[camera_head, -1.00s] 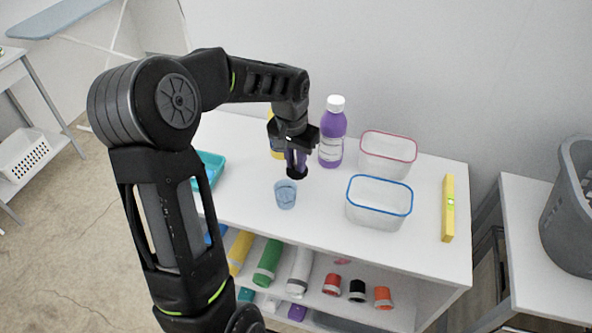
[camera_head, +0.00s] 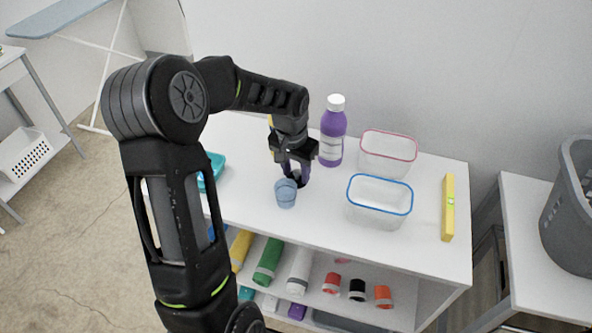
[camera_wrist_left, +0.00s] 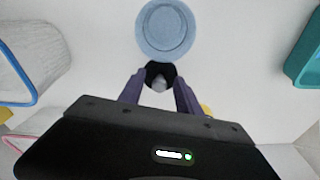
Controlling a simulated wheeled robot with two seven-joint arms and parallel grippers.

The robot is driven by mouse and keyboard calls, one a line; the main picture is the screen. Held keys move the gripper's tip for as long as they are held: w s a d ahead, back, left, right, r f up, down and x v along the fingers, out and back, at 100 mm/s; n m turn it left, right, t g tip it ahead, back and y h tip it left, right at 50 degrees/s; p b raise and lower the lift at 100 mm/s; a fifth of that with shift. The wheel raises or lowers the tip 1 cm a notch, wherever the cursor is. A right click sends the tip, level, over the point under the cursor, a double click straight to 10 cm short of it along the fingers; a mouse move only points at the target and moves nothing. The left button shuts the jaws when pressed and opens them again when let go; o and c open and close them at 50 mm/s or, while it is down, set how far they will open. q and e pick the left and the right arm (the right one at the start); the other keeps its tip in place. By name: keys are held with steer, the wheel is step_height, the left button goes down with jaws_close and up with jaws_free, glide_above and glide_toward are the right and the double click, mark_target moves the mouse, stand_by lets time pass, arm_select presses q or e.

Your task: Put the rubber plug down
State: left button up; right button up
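The rubber plug (camera_wrist_left: 154,72) is a small black round piece with a grey knob. In the left wrist view it sits between the tips of my left gripper (camera_wrist_left: 159,80), just beside the light blue cup (camera_wrist_left: 166,28). In the head view my left gripper (camera_head: 296,175) is low over the white table top (camera_head: 255,205), just behind the blue cup (camera_head: 286,194). The plug is mostly hidden by the fingers there and appears to rest on the table. My right gripper is not in view.
A purple bottle (camera_head: 332,135) stands right behind the gripper. A blue-rimmed box (camera_head: 378,217) and a pink-rimmed box (camera_head: 387,170) are to the right, then a yellow level (camera_head: 448,208). A teal tray (camera_head: 217,163) is at left. Table front is clear.

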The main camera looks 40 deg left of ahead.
arm_select(q)
steer(key=shift+r, duration=0.1)
steer(key=shift+r, duration=0.2)
step_height(320, 180, up, 12)
steer(key=s, duration=0.1)
steer(key=shift+s+f, duration=0.2)
steer(key=shift+s, duration=0.05)
stand_by(0.5)
